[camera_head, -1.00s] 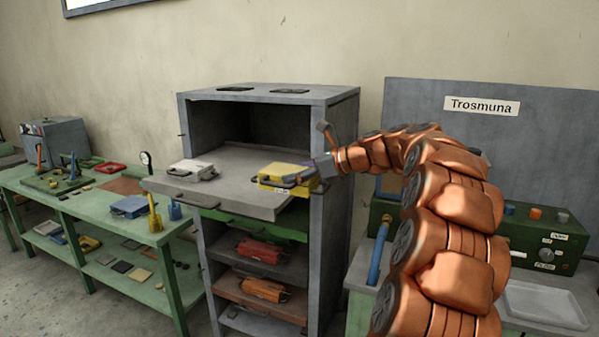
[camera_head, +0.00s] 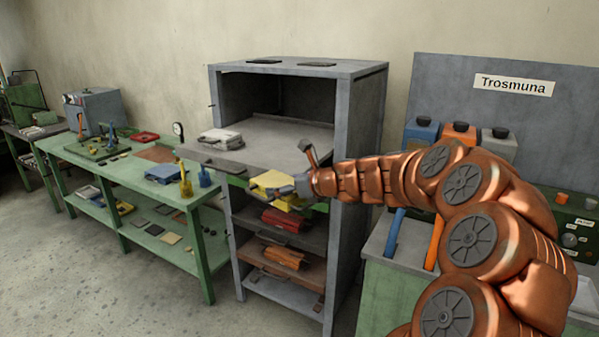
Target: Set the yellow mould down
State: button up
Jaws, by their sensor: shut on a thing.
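The yellow mould (camera_head: 270,181) is a flat block at the front of the grey cabinet. My gripper (camera_head: 291,189) comes in from the right and is shut on its right side. The mould overlaps the front edge of the pulled-out grey top tray (camera_head: 260,150) and hides part of the green tray (camera_head: 237,181) below it. I cannot tell whether it touches either tray. A grey-white mould (camera_head: 221,138) sits on the left of the top tray.
A red mould (camera_head: 284,219) and an orange mould (camera_head: 284,257) lie on lower trays of the cabinet. A green bench (camera_head: 200,240) with tools and blocks stands left. The top tray's right part is bare. Grey floor (camera_head: 90,280) is open at front left.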

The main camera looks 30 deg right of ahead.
jog(key=a+f, duration=0.5)
jog(key=a, duration=0.4)
jog(key=shift+w+a+f, duration=0.3)
jog(key=shift+w+f, duration=0.05)
jog(key=shift+f, duration=0.05)
jog(key=shift+w+a, duration=0.1)
